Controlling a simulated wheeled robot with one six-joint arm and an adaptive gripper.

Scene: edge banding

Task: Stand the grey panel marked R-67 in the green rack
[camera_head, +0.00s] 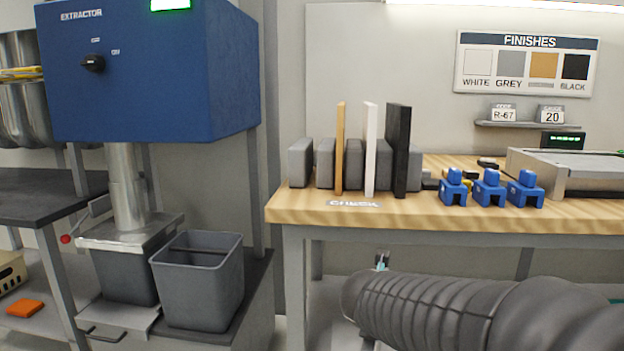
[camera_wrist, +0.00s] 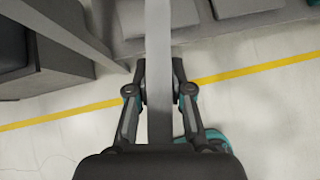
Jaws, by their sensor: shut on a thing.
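In the wrist view my gripper (camera_wrist: 160,88) is shut on a thin grey panel (camera_wrist: 158,50), seen nearly edge-on between the two fingers. It runs from the top edge of the picture down between the fingers. No R-67 mark is readable on it. Floor with a yellow line shows below and behind it. I cannot make out the green rack in either view.
A wooden bench (camera_head: 440,212) holds a grey block rack (camera_head: 301,163) marked CHECK with tan, white and black panels, plus blue clamps (camera_head: 489,190). A dark ribbed hose (camera_head: 430,315) crosses the front. A grey bin (camera_head: 199,285) stands left. The wrist view shows grey slabs (camera_wrist: 240,7) at top.

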